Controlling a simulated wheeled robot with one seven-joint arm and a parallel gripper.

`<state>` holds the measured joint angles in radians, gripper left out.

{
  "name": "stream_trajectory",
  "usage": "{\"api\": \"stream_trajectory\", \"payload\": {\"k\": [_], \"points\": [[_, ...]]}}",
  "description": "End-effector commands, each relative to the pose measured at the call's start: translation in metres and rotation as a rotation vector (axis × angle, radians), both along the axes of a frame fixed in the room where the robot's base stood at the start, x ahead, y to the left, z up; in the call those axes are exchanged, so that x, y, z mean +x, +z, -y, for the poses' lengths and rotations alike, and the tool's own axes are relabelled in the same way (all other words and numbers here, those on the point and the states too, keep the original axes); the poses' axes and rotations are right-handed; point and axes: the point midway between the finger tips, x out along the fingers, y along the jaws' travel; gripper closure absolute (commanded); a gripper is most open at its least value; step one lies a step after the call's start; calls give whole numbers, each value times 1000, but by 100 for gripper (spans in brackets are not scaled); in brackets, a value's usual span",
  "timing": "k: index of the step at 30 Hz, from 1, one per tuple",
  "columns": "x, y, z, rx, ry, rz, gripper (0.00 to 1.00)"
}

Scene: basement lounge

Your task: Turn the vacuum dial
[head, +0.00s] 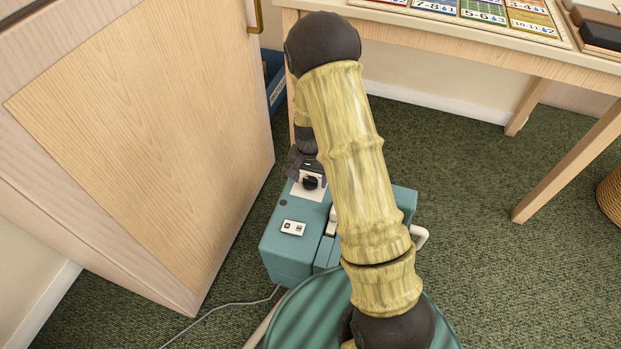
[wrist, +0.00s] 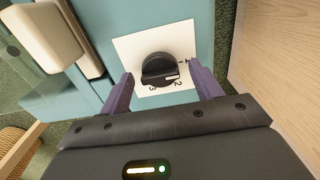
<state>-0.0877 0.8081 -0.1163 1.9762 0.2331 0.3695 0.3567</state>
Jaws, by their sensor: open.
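The vacuum (head: 285,250) is a teal box on the carpet, partly hidden behind my arm in the head view. The dial also shows in the head view (head: 311,182), just below my gripper. In the wrist view my gripper (wrist: 162,88) is open, with one purple finger on each side of the dial's lower part. Gaps show between the fingers and the knob. Nothing is held.
A wooden door (head: 150,130) stands close on the left. A wooden table (head: 545,62) with game boards is at the upper right. A blue bin (head: 276,80) sits behind the vacuum.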

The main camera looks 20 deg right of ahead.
Motion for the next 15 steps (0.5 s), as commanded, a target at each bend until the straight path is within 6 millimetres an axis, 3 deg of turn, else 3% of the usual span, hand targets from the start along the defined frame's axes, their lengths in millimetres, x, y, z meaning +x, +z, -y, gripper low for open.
{"api": "stream_trajectory", "payload": {"k": [4,11,15], "points": [[0,1,0,0,0,0,36],[0,1,0,0,0,0,79],[0,1,0,0,-1,0,80]]}}
